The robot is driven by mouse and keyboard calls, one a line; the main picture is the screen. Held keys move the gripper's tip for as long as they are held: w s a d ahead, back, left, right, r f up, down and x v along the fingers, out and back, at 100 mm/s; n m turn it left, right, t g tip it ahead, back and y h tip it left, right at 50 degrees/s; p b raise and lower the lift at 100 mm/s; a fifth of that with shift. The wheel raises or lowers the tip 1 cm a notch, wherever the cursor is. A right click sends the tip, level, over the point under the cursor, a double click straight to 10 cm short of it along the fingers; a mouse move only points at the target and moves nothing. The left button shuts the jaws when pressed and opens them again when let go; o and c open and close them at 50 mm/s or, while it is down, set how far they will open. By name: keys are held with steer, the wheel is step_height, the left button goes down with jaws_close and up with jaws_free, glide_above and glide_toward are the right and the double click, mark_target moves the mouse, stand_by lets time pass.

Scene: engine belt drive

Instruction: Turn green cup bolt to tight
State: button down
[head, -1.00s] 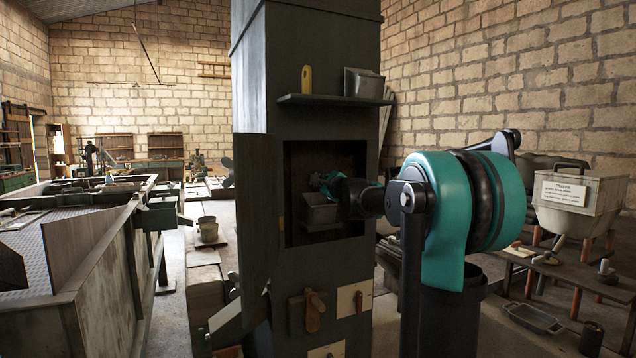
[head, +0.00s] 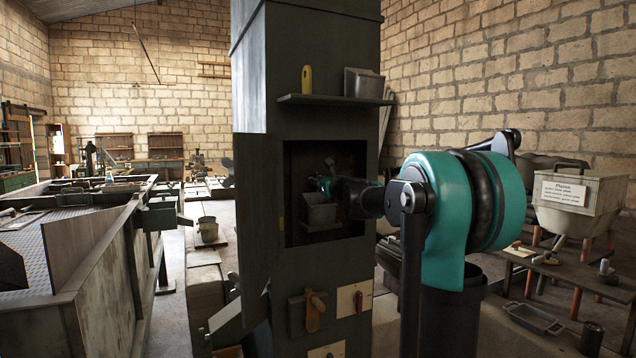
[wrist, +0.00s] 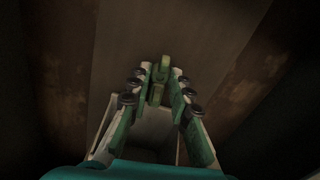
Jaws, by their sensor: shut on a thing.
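The green bolt (wrist: 158,88) shows in the wrist view as a small green piece between my fingertips, in front of a brown back wall. My gripper (wrist: 160,74) is shut on it, with one finger on each side. A grey cup (wrist: 150,135) is below and behind the fingers in that view. In the head view the cup (head: 320,214) sits inside the square opening of the dark column. My gripper (head: 326,181) is just above it, small and partly hidden by my wrist. The bolt cannot be made out there.
The dark column (head: 318,262) frames the opening closely on all sides. An open door panel (head: 258,215) stands at its left. Handles (head: 313,311) sit below the opening.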

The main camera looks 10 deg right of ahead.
steer(key=shift+m, duration=0.6)
steer(key=c, duration=1.4)
jaws_free()
steer(key=shift+o, duration=0.2)
steer(key=v, duration=1.2)
